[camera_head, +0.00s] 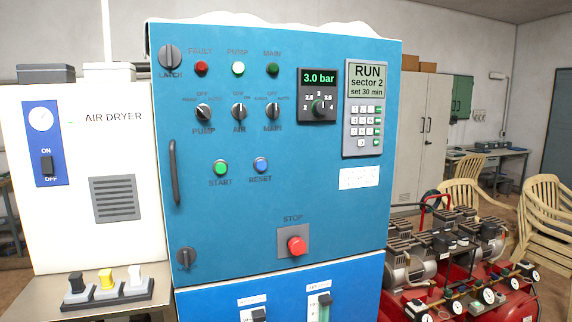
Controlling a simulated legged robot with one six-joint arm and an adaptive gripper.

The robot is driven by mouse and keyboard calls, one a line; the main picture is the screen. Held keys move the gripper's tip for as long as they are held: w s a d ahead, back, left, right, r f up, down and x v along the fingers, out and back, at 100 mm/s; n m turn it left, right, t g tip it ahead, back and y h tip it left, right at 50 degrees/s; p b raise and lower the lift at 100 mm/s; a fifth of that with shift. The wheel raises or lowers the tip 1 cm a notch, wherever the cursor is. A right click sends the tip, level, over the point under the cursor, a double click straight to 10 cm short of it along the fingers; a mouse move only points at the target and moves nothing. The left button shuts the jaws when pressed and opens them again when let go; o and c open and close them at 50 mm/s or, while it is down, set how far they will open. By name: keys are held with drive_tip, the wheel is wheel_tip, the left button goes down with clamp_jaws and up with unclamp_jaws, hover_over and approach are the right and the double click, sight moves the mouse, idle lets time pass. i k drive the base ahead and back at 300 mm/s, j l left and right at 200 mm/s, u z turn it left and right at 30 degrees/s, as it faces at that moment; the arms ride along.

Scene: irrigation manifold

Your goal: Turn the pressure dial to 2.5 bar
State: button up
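The pressure dial (318,107) is a small dark knob on a black module, upper right on the blue control panel (270,220). The green display (318,78) above the knob reads 3.0 bar. The knob's pointer is too small to read surely. Nothing covers the dial. My gripper is not in view.
A grey keypad unit (364,108) reading RUN, sector 2, sits right of the dial. Rotary switches, lamps and a red STOP button (297,246) share the panel. A white air dryer (90,230) stands left; red compressors (470,260) stand right.

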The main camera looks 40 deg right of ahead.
sight(319, 107)
drive_tip(key=k+z, duration=0.15)
drive_tip(key=z, duration=1)
